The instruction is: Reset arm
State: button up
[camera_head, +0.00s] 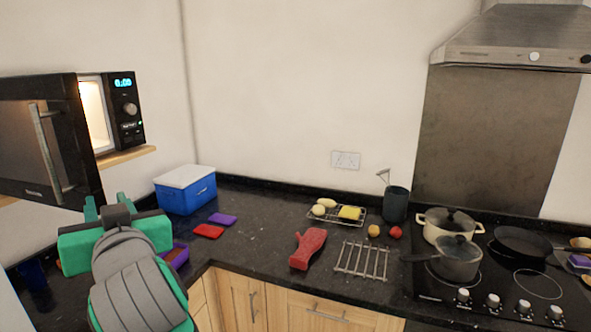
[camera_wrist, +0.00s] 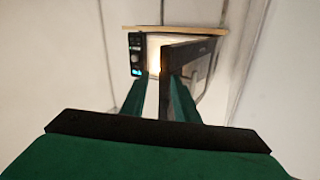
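My gripper (camera_head: 107,206) is in the lower left of the head view, in front of the counter and below the microwave. In the wrist view its two green fingers (camera_wrist: 155,98) stand apart, and I see no object held between them. The black microwave (camera_head: 124,108) is on a wooden shelf with its light on. Its door (camera_head: 42,140) stands open, swung out to the left. In the wrist view the open door (camera_wrist: 196,58) shows beyond the fingers, its edge lined up close to the right finger. I cannot tell the exact distance between them.
The blue cooler box (camera_head: 187,190) stands in the counter corner. A red piece (camera_head: 208,232), a purple piece (camera_head: 222,219), a red oven mitt (camera_head: 308,248) and a metal rack (camera_head: 361,261) lie on the counter. Pots (camera_head: 456,260) are on the stove at right.

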jog(key=w+d+f+m+h, duration=0.1)
jog(key=w+d+f, duration=0.15)
jog(key=f, duration=0.55)
jog(key=w+d+f+m+t+h, duration=0.1)
jog(key=d+f+m, duration=0.15)
jog(key=f, duration=0.45)
jog(key=w+d+f+m, duration=0.1)
jog(key=d+f, duration=0.2)
jog(key=f, duration=0.5)
jog(key=s+d+f+m+t+h, duration=0.1)
jog(key=s+d+f+h, duration=0.15)
jog(key=d+f, duration=0.45)
jog(key=s+d+f+m+t+h, duration=0.1)
jog(key=s+d+f+h, duration=0.15)
jog(key=f, duration=0.75)
jog(key=s+d+f+m+h, duration=0.1)
jog(key=s+d+f, duration=0.35)
jog(key=s, duration=0.25)
jog(key=s+d+f+h, duration=0.2)
jog(key=s+d+f, duration=0.2)
jog(key=s+f, duration=0.3)
jog(key=s+d+h, duration=0.1)
jog(key=s+d, duration=0.2)
jog(key=s, duration=0.6)
jog(key=s+d+g, duration=0.1)
jog(key=s+d, duration=0.2)
jog(key=s, duration=0.7)
jog(key=shift+s+f+n+h, duration=0.15)
jog(key=shift+f+n+h, duration=0.15)
jog(key=shift+n+h, duration=0.1)
